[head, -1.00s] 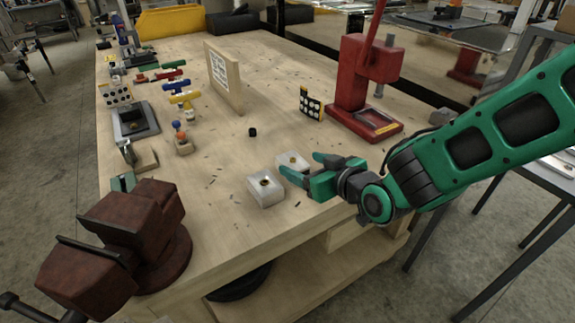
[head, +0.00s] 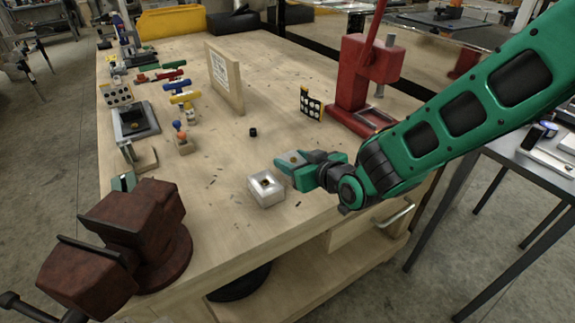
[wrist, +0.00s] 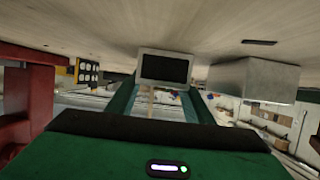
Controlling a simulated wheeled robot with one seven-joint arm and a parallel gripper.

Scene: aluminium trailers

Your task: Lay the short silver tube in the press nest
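A short silver square tube (head: 294,157) stands on the workbench, partly hidden by my gripper in the head view. Its dark opening and pale rim (wrist: 164,53) show in the wrist view. My gripper (head: 297,165) is open, low over the bench, with its fingers on either side of this tube; I cannot tell if they touch it.
A wooden board (head: 225,78) stands further back. A brown vise (head: 140,235) is at the near left corner. The middle of the bench is mostly clear.

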